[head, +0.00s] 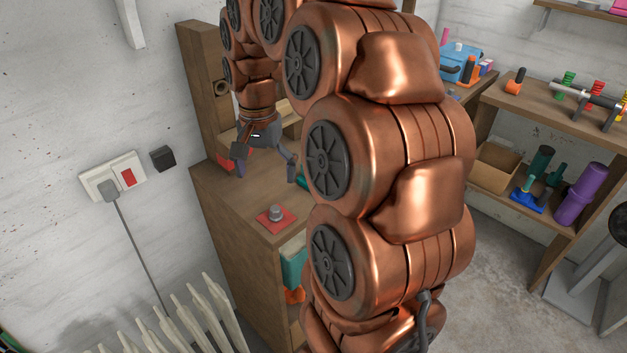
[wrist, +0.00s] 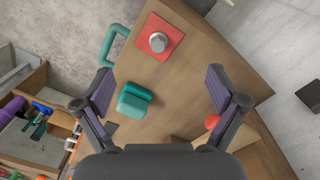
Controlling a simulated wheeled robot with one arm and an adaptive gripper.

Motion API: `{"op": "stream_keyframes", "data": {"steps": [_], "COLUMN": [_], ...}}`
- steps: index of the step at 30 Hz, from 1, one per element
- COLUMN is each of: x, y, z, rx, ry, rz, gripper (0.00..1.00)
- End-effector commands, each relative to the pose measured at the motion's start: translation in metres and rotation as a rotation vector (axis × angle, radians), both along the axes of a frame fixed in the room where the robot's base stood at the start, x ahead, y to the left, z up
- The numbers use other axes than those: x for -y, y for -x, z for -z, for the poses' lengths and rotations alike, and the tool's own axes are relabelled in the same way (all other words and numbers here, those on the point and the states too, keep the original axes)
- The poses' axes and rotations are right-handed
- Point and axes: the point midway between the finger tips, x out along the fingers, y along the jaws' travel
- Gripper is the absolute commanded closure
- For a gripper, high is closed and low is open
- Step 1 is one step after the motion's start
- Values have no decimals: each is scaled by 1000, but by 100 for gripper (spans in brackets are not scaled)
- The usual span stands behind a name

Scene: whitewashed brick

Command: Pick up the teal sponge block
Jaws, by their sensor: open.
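The teal sponge block (wrist: 133,101) lies on the wooden cabinet top (wrist: 165,95) in the wrist view, left of the middle between my fingers and nearer the left one. In the head view, a bit of teal (head: 301,178) shows beside my arm, which hides the rest; I cannot tell if it is the block. My gripper (wrist: 158,88) is open and empty, its two fingers spread wide above the cabinet top. In the head view my gripper (head: 266,173) points down over the cabinet, apart from its surface.
A red plate with a grey knob (wrist: 158,38) sits near the cabinet edge. A teal handle-like loop (wrist: 113,44) shows at that edge. A red round thing (wrist: 211,121) is by the right finger. A wall socket (head: 113,178) and shelves with tools (head: 545,110) stand around.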

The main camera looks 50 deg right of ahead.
Motion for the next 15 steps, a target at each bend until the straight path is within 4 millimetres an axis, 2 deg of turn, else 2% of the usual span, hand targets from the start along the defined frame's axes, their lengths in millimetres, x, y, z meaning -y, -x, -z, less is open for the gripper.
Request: {"op": "stream_keyframes", "data": {"steps": [1, 3, 9, 12, 15], "x": [21, 49, 120, 143, 156], "y": [-10, -19, -32, -33, -33], "z": [5, 8, 15, 17, 19], "rx": [3, 9, 24, 26, 27], "ry": [2, 7, 24, 31, 34], "rz": [77, 186, 454, 541, 591], "gripper": [4, 4, 4, 4, 4]}}
